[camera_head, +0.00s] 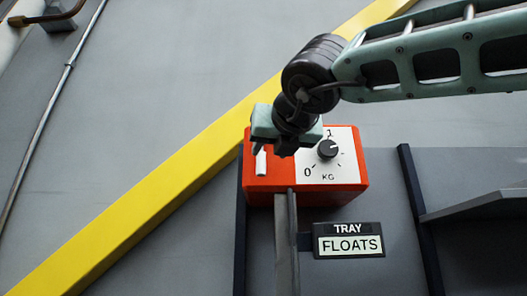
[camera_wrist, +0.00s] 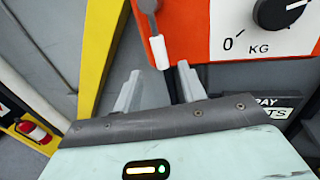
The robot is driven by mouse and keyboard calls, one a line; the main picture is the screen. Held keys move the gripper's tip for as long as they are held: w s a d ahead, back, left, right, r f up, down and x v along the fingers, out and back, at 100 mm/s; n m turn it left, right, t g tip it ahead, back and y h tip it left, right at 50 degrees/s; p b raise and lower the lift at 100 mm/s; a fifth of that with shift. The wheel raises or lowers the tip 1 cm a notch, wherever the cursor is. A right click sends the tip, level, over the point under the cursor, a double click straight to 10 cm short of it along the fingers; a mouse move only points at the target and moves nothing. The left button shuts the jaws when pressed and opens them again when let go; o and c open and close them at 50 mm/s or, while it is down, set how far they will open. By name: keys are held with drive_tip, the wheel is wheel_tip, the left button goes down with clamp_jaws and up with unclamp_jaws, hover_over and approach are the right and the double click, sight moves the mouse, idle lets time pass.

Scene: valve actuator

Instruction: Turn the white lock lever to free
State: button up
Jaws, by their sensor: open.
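The white lock lever (camera_head: 262,161) is on the left part of an orange-red box on the wall, partly hidden by my gripper (camera_head: 284,140) in the head view. In the wrist view the lever's white end (camera_wrist: 159,52) hangs from a grey arm, close to vertical and tilted slightly. My gripper (camera_wrist: 160,75) is open and empty, its two pale fingers spread left and right. The lever end lies just beyond the fingertips, nearer the right one. I cannot tell whether anything touches. No marking for the lever's positions is readable.
The orange-red box (camera_head: 314,189) also carries a black KG dial (camera_head: 327,149) right of the lever. Below is a "TRAY FLOATS" sign (camera_head: 349,241). A yellow diagonal beam (camera_head: 150,205) runs left of the box. A shelf (camera_head: 480,208) juts out at right. A fire extinguisher (camera_wrist: 33,131) shows far left.

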sight(262, 163)
drive_tip(key=p+x, duration=0.2)
drive_tip(key=x, duration=0.4)
drive_tip(key=shift+w+a, duration=0.1)
drive_tip(key=shift+w, duration=0.1)
clamp_jaws()
